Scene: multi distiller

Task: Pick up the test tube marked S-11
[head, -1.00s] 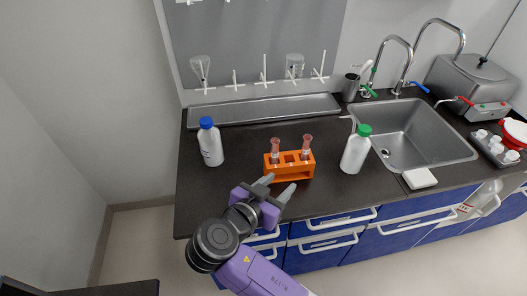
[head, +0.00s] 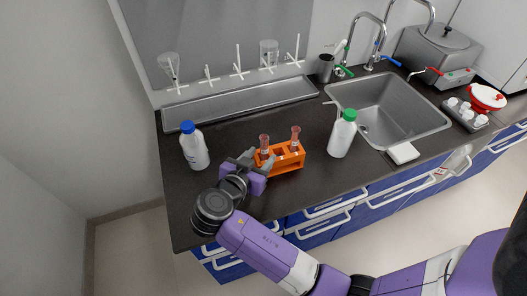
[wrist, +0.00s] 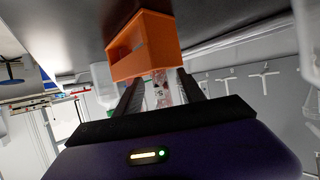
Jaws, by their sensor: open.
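An orange rack (head: 289,161) stands on the dark counter, holding two tubes with reddish contents. The left tube (head: 264,142) and the right tube (head: 295,136) are upright in it; their marks are not legible in the head view. My gripper (head: 260,159) is open at the rack's left end, close to the left tube. In the wrist view the picture is turned over: the rack (wrist: 148,45) is at the top, and a labelled tube (wrist: 161,92) shows between my two open fingers (wrist: 160,96). I cannot read its label fully. Whether the fingers touch it is unclear.
A blue-capped white bottle (head: 195,148) stands left of my gripper. A green-capped bottle (head: 342,135) stands right of the rack. A sink (head: 400,112) is further right, and a metal tray (head: 240,101) lies behind. Counter between tray and rack is clear.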

